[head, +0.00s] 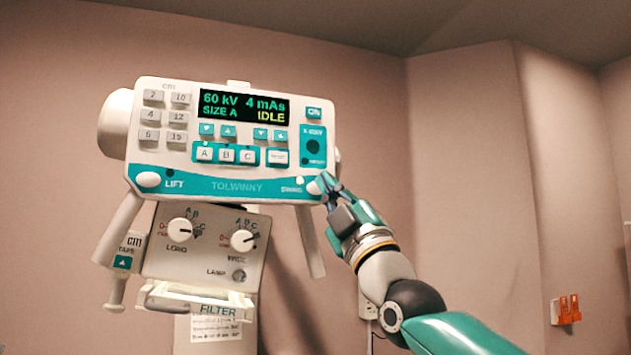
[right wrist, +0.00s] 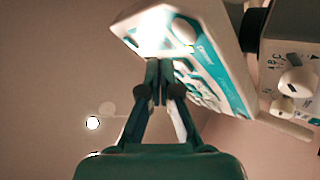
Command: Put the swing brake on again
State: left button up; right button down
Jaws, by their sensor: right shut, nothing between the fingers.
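The control panel (head: 215,130) of the X-ray head fills the middle left of the head view. On its teal lower strip, a white oval knob (head: 314,188) sits at the right end beside the SWING label, with a small pale lamp (head: 299,180) just above the label. My right gripper (head: 328,181) is at this knob, its fingertips together and empty; they partly cover its right side. Whether they touch it I cannot tell. In the right wrist view the closed fingertips (right wrist: 160,64) are close to the panel's glare-lit end (right wrist: 155,28). My left gripper is out of view.
A matching knob (head: 148,180) sits by the LIFT label at the left end. The display (head: 243,106) reads 60 kV, 4 mAs, SIZE A, IDLE. Below hangs the collimator (head: 205,245) with two dials; handle bars (head: 310,242) flank it. Free room lies to the right.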

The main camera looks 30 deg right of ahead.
jog(key=shift+w+d, duration=0.25)
jog(key=shift+w, duration=0.7)
dwell(0.6)
jog(key=shift+w+p, duration=0.1)
jog(key=shift+p, duration=0.25)
jog(key=shift+w+d, duration=0.1)
jog(key=shift+w, duration=0.15)
jog(key=shift+w+p, duration=0.3)
jog(key=shift+w, duration=0.05)
dwell(0.6)
jog(key=shift+s, duration=0.1)
jog(key=shift+s+b, duration=0.65)
jog(key=shift+s, duration=0.05)
